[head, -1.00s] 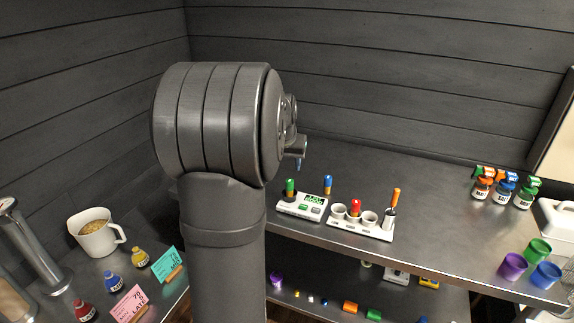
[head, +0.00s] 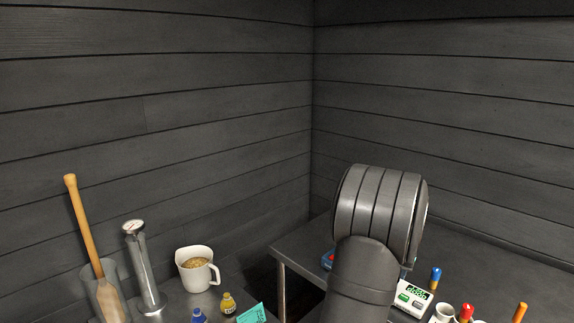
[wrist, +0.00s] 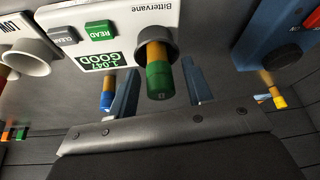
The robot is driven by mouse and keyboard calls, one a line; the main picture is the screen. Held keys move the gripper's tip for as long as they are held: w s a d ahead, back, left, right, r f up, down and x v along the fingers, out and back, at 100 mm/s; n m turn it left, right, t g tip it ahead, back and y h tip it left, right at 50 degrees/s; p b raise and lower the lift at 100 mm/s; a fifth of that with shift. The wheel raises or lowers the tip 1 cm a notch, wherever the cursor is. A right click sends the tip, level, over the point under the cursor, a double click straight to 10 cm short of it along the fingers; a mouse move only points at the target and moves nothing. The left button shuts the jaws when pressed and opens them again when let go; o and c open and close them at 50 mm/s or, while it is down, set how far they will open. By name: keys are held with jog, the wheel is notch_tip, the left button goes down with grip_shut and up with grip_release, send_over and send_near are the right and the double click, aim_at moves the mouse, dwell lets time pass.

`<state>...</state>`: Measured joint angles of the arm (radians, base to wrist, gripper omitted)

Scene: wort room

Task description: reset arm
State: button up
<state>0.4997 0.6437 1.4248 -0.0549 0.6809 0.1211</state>
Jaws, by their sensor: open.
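In the wrist view my gripper (wrist: 160,92) is open, with one dark blue-grey finger on each side of a green-capped vial (wrist: 159,78). The vial sits in the round grey port of a white reader (wrist: 105,20) marked "Bittervane", with a green display and READ and CLEAR buttons.
A blue-capped vial (head: 436,275) stands behind the reader. White cups with a red-capped item (head: 466,312) are at right. A blue device (wrist: 275,45) lies beside the reader. The left counter holds a jug (head: 197,268), a metal cylinder (head: 146,270), a wooden-handled tool (head: 84,225) and small bottles (head: 227,303).

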jog(key=shift+f, duration=0.45)
jog(key=shift+r, duration=0.4)
